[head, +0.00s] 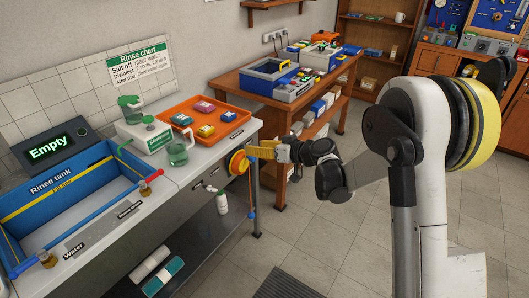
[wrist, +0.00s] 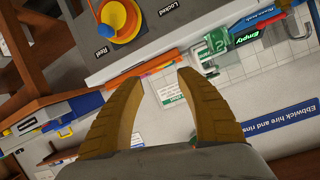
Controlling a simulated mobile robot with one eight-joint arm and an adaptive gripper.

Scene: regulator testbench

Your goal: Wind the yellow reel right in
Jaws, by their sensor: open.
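The yellow reel (head: 238,163) is on the front face of the bench, near its right end. In the wrist view the reel (wrist: 122,18) shows at the top, cut by the frame edge, as a yellow disc with an orange part. Labels reading "Locked" (wrist: 163,14) and "Reel" (wrist: 99,51) are by it. My gripper (head: 256,153) is just right of the reel in the head view. In the wrist view my gripper (wrist: 153,77) has its two tan fingers spread, with nothing between them. The reel is outside the finger gap. I cannot tell whether a finger touches it.
A blue rinse tank (head: 75,195) and an orange tray (head: 212,137) with small coloured boxes are on the bench (head: 185,180). A wooden bench (head: 275,105) stands behind. The floor to the right is mostly clear.

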